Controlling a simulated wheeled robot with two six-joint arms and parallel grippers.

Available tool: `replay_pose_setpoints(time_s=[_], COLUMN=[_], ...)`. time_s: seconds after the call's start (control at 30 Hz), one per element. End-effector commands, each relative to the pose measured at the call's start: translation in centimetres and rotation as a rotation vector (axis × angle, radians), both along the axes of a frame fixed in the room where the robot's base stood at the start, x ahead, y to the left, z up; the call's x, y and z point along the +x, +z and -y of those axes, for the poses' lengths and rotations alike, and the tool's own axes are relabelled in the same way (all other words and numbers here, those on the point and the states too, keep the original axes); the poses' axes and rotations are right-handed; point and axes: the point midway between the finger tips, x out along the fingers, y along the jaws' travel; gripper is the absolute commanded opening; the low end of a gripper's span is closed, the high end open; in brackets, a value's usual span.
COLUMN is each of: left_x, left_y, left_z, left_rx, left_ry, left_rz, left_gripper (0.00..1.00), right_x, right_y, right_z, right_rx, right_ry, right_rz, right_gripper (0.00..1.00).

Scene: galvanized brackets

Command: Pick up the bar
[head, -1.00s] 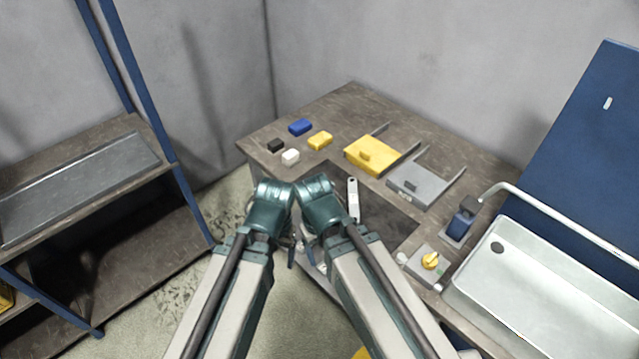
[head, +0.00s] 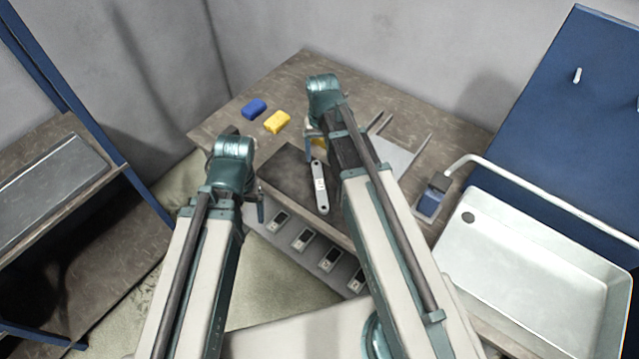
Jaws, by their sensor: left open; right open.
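The bar (head: 319,187) is a slim grey metal strip with rounded ends, a hole at its near end and a pale mark along its middle. It lies on the dark patch (head: 287,168) of the worktop, near the front edge. My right gripper (head: 309,146) is open by the bar's far end, under its wrist, which hides much of it; I cannot tell whether it touches the bar. My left gripper (head: 261,207) is open to the left of the bar, at the table's front edge, and mostly hidden by its wrist.
A blue block (head: 254,109) and a yellow block (head: 277,122) sit at the back left of the worktop (head: 318,66). A grey tray (head: 393,153) is partly behind my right arm.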

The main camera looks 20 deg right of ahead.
Motion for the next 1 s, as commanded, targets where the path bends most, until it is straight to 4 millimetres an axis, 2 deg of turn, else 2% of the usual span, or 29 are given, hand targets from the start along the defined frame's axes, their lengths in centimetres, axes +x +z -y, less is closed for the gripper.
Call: replay_pose_setpoints(time_s=[0.53, 0.63, 0.87, 1.0], left_x=[0.0, 0.0, 0.0, 0.0], left_y=[-7.6, -8.2, -8.2, -9.1], left_z=[0.0, 0.0, 0.0, 0.0], left_rx=[0.000, 0.000, 0.000, 0.000], left_ry=[0.002, 0.002, 0.002, 0.002], left_rz=[0.000, 0.000, 0.000, 0.000], left_gripper=[0.81, 0.81, 0.81, 0.81], right_x=[0.0, 0.0, 0.0, -0.1], right_y=[-7.6, -8.2, -8.2, -9.1], right_z=[-0.1, -0.1, -0.1, -0.2], right_rx=[0.000, 0.000, 0.000, 0.000], right_ry=[0.002, 0.002, 0.002, 0.002], right_rz=[0.000, 0.000, 0.000, 0.000], right_gripper=[0.75, 0.75, 0.75, 0.75])
